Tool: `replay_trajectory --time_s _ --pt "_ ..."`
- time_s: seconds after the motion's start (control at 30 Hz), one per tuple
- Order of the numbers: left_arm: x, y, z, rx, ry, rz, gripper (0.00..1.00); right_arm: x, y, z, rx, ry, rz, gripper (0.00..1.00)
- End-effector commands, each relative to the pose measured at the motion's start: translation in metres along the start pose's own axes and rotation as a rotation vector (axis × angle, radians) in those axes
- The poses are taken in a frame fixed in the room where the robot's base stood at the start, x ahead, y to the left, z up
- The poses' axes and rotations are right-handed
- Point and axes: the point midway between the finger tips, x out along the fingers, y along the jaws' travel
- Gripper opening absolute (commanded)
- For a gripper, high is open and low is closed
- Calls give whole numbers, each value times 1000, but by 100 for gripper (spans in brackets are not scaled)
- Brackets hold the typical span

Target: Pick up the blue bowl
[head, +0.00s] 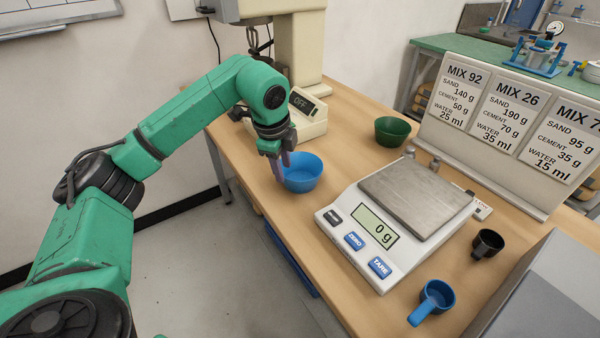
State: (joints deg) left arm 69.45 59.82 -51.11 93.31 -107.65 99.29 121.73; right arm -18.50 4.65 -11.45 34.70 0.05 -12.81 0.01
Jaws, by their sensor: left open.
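The blue bowl (304,174) stands upright on the wooden table, left of the scale, and looks empty. My left gripper (281,172) is open and points down at the bowl's left rim. Its fingers overlap the bowl's left side in the head view; I cannot tell whether they touch it or whether one is inside the rim. My right gripper is not in the head view.
A scale (400,215) reading 0 g fills the middle of the table (350,127). A green bowl (392,131), a black cup (487,244) and a blue scoop (433,299) stand around it. A mixer (298,45) is behind the blue bowl. Mix cards (505,110) stand at right.

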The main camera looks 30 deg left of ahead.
Motion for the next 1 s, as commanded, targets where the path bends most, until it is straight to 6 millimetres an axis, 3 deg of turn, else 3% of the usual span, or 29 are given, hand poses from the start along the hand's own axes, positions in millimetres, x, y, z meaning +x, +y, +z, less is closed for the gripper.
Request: replay_trajectory --time_s 0.07,0.3,0.4,0.57,0.6,0.7,1.0 --pt "9 0 0 0 0 2 40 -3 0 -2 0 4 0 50" --pt "50 -5 0 2 2 3 40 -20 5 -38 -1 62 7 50" --pt "61 -5 0 2 1 1 40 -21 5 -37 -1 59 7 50" --pt "63 -5 0 2 2 -1 40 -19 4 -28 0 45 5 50" --pt "63 -5 0 2 2 -1 36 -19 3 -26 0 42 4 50" --pt "63 -5 0 2 2 -1 0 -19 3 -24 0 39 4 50" --pt "63 -4 0 2 2 -1 0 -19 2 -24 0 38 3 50"
